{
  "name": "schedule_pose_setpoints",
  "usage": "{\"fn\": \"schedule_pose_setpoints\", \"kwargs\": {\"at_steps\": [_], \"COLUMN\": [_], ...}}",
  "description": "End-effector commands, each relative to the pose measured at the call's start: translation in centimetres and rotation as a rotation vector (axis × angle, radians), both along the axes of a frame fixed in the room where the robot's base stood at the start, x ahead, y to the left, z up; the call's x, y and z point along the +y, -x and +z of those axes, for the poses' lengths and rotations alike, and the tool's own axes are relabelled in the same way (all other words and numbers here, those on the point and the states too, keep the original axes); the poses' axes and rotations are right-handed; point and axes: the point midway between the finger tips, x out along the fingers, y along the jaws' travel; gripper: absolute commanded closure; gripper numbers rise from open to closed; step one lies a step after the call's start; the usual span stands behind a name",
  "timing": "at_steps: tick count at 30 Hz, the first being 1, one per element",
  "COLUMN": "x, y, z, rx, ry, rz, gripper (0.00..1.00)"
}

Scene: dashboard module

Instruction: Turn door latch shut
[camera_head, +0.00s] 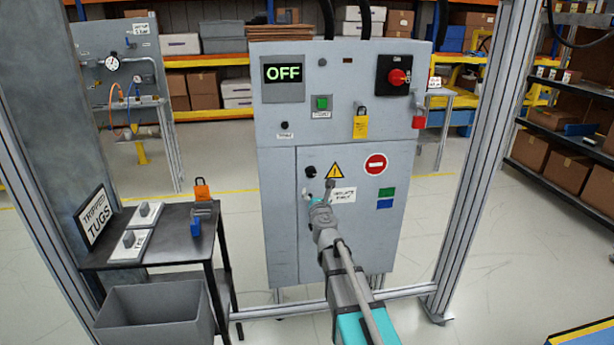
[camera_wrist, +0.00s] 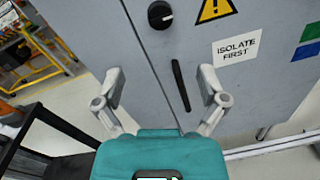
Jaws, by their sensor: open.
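The grey cabinet (camera_head: 275,215) has a lower door (camera_head: 375,240) that lies flush at its seam. A round black knob with a pale pointer mark (camera_wrist: 160,14), looking like the latch, sits near the door's left edge; the body view shows this knob too (camera_head: 311,171). Below it in the wrist view is an upright black bar handle (camera_wrist: 180,85). My gripper (camera_wrist: 161,76) is open and empty, its fingers on either side of the handle's lower-left area, below the knob. I cannot tell how far it is from the door. In the body view my gripper (camera_head: 319,200) covers part of the door.
An "OFF" display (camera_head: 283,73), a red rotary switch (camera_head: 397,77) and a yellow tag (camera_head: 360,127) are on the upper panel. A dark side table (camera_head: 165,252) and a grey bin (camera_head: 155,318) stand left. Metal frame posts (camera_head: 480,150) flank the cabinet.

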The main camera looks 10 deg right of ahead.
Motion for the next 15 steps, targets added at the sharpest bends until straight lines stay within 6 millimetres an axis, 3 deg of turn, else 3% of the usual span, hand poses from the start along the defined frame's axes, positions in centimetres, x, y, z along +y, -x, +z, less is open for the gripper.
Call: {"fn": "schedule_pose_setpoints", "kwargs": {"at_steps": [8,15], "x": [-0.1,-0.3], "y": [-2.5,-6.0], "z": [0.0,0.0], "rx": [0.000,0.000], "ry": [0.000,0.000], "rz": [0.001,0.001], "gripper": [0.08,0.08]}}
